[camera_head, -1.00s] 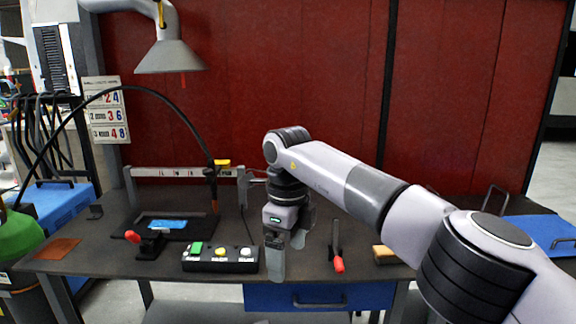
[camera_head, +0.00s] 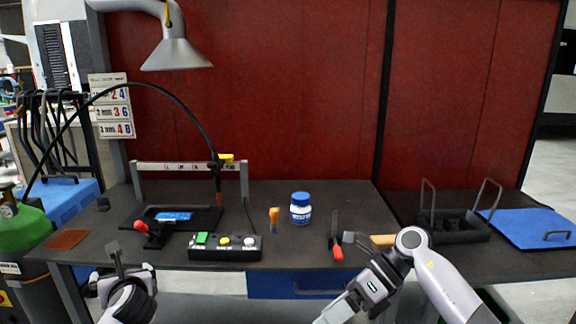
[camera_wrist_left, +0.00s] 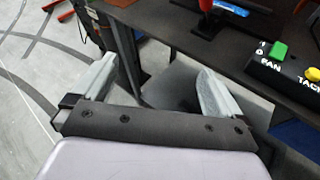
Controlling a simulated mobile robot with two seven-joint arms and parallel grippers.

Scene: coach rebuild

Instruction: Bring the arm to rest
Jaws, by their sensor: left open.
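My right arm reaches in from the lower right in the head view. Its gripper (camera_head: 338,278) is low at the bench's front edge, turned to the left, with its fingers apart and nothing seen between them. My left gripper (camera_head: 116,262) is at the lower left, in front of the bench. In the left wrist view its two fingers (camera_wrist_left: 155,88) stand wide apart with only floor and shadow between them.
A lamp hood (camera_head: 177,55) hangs above left.

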